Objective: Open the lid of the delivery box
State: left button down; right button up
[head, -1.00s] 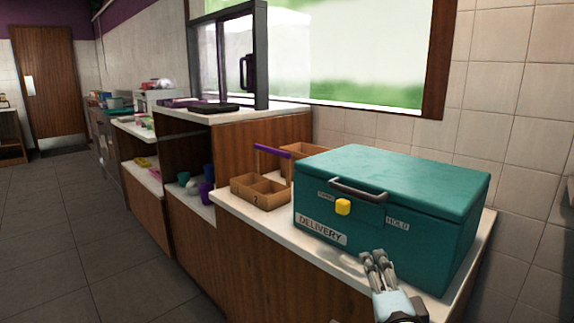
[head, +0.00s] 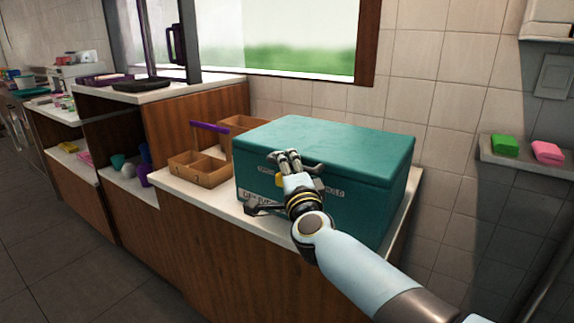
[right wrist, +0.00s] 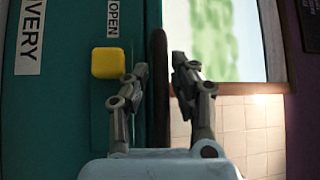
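The teal delivery box (head: 350,150) stands on the white counter, its lid (head: 345,143) closed. In the right wrist view, the dark lid handle (right wrist: 159,90) lies between the two fingers of my right gripper (right wrist: 163,72). The fingers are apart, one on each side of the handle, and I cannot tell whether they touch it. The yellow button (right wrist: 108,63) beside an OPEN label shows on the box front. In the head view, my right gripper (head: 287,160) is at the upper front of the box and hides most of the handle and button. My left gripper is not in view.
A divided brown tray (head: 198,170) stands on the counter (head: 190,187) left of the box. A tiled wall is close behind and right. Green (head: 505,145) and pink (head: 547,152) items sit on a wall shelf. The floor at lower left is clear.

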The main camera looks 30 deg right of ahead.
grip_shut()
dwell(0.4)
